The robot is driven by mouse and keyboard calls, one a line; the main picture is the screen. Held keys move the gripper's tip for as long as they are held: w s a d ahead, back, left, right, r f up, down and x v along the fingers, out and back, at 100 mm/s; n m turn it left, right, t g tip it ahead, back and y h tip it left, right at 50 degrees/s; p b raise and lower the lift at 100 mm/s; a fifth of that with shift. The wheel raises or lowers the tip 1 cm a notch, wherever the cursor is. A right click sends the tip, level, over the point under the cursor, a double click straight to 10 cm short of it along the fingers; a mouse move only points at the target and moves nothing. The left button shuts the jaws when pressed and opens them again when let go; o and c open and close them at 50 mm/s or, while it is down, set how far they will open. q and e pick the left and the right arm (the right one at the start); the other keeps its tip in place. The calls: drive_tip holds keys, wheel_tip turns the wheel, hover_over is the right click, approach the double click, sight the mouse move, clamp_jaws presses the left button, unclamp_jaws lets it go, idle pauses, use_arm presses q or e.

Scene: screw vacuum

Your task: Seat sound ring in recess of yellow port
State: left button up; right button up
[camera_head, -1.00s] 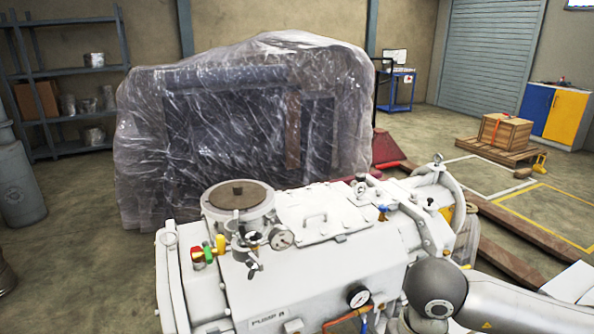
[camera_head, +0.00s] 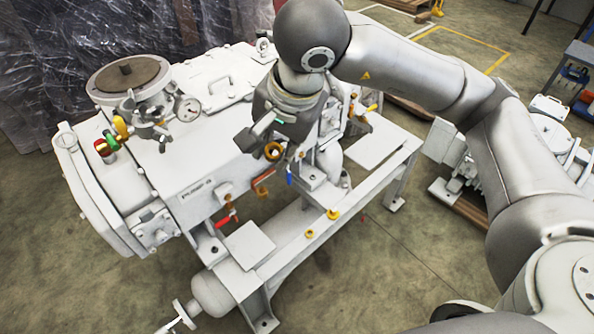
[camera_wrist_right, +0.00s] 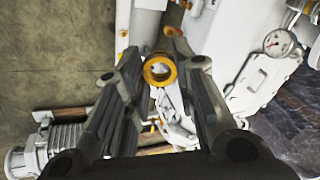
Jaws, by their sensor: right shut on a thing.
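A gold ring (camera_head: 274,151) is held in my right gripper (camera_head: 270,142), beside the white pump's front face. In the right wrist view the gold ring (camera_wrist_right: 160,69) sits between the two fingertips with its hole facing the camera. Two more small yellow rings lie on the frame's front rail, a larger one (camera_head: 333,214) and a smaller one (camera_head: 309,234). A yellow fitting (camera_head: 120,126) stands beside a green one and a red one at the pump's left end. I cannot make out a recess in it. My left gripper is out of view.
The white pump (camera_head: 215,155) rests on a white frame (camera_head: 290,250). A flat plate (camera_head: 250,245) is on the frame. Floor in front is clear.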

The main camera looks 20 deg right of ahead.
drive_tip(key=s+a+r+m+t+y, duration=0.1)
drive_tip(key=s+a+r+m+t, duration=0.1)
drive_tip(key=a+r+m, duration=0.2)
drive_tip(key=s+a+r+m+t+y+b, duration=0.1)
drive_tip(key=a+r+m, duration=0.3)
drive_tip(key=r+m, duration=0.5)
drive_tip(key=s+a+r+m+t+y, duration=0.1)
drive_tip(key=s+a+r+m+t, duration=0.2)
drive_tip(key=r, duration=1)
drive_tip(key=a+m+t, duration=0.1)
drive_tip(key=m, duration=0.2)
drive_tip(key=shift+s+r+m+b, duration=0.2)
drive_tip(key=shift+r+m+b, duration=0.05)
drive_tip(key=shift+m+b, duration=0.1)
drive_tip(key=shift+f, duration=0.1)
